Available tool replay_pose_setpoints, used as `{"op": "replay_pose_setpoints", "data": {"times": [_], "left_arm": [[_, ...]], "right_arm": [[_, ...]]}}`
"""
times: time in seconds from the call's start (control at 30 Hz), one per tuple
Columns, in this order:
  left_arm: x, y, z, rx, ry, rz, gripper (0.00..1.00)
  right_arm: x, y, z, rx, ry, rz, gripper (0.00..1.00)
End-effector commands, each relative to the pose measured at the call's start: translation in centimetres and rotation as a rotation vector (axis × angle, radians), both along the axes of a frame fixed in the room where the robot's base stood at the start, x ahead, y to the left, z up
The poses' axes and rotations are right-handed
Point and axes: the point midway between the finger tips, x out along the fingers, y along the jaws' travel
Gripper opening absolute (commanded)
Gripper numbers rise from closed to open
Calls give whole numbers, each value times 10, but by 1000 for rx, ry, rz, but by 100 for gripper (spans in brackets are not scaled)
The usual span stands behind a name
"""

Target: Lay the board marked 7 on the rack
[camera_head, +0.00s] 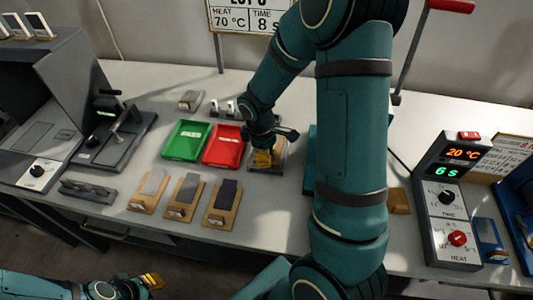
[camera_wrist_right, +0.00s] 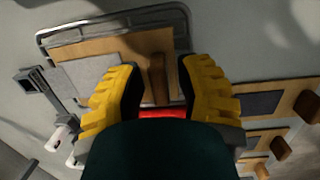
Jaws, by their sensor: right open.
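My right gripper (camera_head: 263,158) points down over the rack (camera_head: 281,158) at the middle of the bench. In the right wrist view its yellow fingers (camera_wrist_right: 160,88) are open, one on each side of a brown wooden handle (camera_wrist_right: 157,75). The handle belongs to a wooden board (camera_wrist_right: 110,44) with a grey sheet, lying within the metal rim of the rack (camera_wrist_right: 105,17). I cannot read a number on this board. My left gripper (camera_head: 151,281) is low at the left, away from the bench top; its jaws are too small to judge.
Three wooden boards with grey sheets (camera_head: 148,190) (camera_head: 186,196) (camera_head: 223,203) lie along the front. A green tray (camera_head: 186,141) and a red tray (camera_head: 222,147) are left of the rack. A control box (camera_head: 450,205) stands right; my right arm hides bench between.

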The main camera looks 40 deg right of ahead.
Motion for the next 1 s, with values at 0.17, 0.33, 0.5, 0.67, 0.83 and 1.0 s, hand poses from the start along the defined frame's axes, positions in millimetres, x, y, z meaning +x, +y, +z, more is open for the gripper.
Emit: {"op": "replay_pose_setpoints", "data": {"times": [0.17, 0.33, 0.5, 0.67, 0.83, 1.0], "left_arm": [[-2, 0, 10, -1, 4, 0, 25], [-4, -1, 20, -2, 9, -2, 25], [-5, -1, 28, -3, 13, -3, 25], [-6, -1, 32, -3, 14, -4, 25], [-6, -1, 32, -3, 15, -4, 25], [-7, -1, 32, -3, 15, -4, 25]], "right_arm": [[3, 2, 30, -1, -6, 0, 34], [6, 6, 67, 0, -6, 1, 34], [8, 10, 97, 0, -4, 0, 34], [9, 12, 114, 0, -4, 0, 34], [9, 12, 120, 0, 0, 0, 34], [9, 12, 119, 0, 0, 0, 34]]}}
